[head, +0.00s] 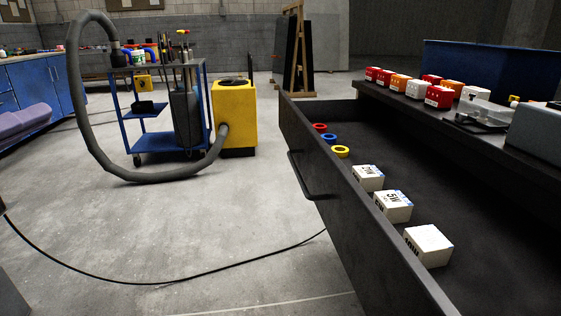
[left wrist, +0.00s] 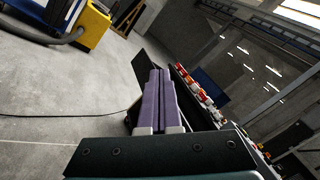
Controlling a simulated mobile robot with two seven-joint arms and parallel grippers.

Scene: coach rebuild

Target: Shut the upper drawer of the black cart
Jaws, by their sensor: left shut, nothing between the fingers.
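The upper drawer (head: 335,175) of the black cart (head: 385,97) stands pulled out in the head view, its front panel and bar handle (head: 300,176) facing the open floor at left. Inside lie a red, a blue and a yellow ring (head: 341,151), and three white boxes (head: 393,205) in a row. In the left wrist view my left gripper (left wrist: 159,74) has its purple fingers together, with nothing between them. A dark panel, apparently the drawer front (left wrist: 146,62), shows beyond the fingertips; I cannot tell whether they touch it. My right gripper is in neither view.
Red, orange and white boxes (head: 439,96) and a grey case (head: 536,127) stand on the cart top. A blue trolley (head: 160,133) and yellow vacuum (head: 234,112) with a hose stand further back. A black cable (head: 150,283) crosses the otherwise clear floor.

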